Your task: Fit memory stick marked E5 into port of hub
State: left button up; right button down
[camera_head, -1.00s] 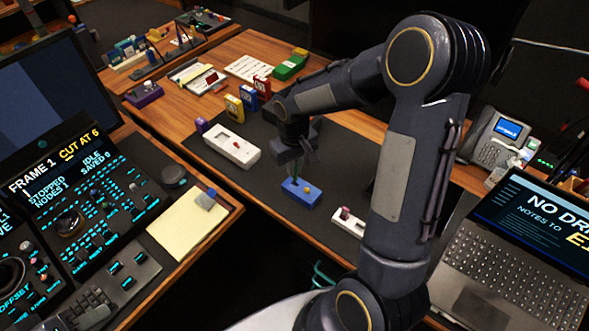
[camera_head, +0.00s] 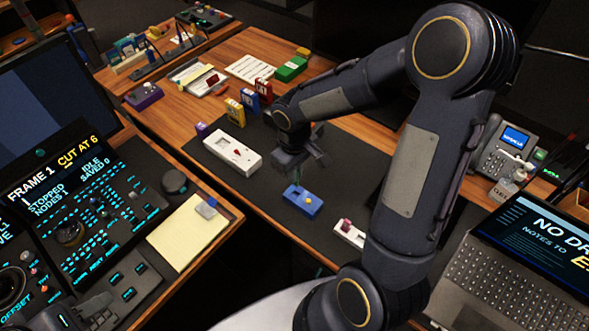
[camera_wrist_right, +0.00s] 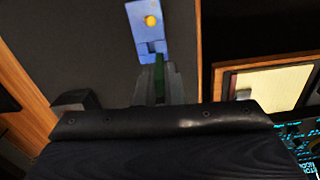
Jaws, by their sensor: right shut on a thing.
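My right gripper (camera_wrist_right: 158,85) is shut on a green stick (camera_wrist_right: 159,72); no E5 marking is legible on it. In the wrist view the stick's tip points at the slotted end of this blue block (camera_wrist_right: 147,32). Whether they touch I cannot tell.
A white device with a red switch (camera_head: 236,157) lies left of the blue block. A small white block with a maroon part (camera_head: 349,233) lies to its right. Coloured boxes (camera_head: 250,100) stand behind. A laptop (camera_head: 515,265) is at right, a control console (camera_head: 95,225) at left.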

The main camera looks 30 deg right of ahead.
pick_arm(q)
jog(key=shift+w+d+r, duration=0.25)
jog(key=shift+w+r, duration=0.1)
jog(key=shift+r, duration=0.15)
pick_arm(e)
jog(key=shift+w+d+f+n, duration=0.5)
jog(key=shift+w+d+f, duration=0.25)
jog(key=shift+w, duration=0.1)
pick_arm(q)
jog(key=shift+f, duration=0.1)
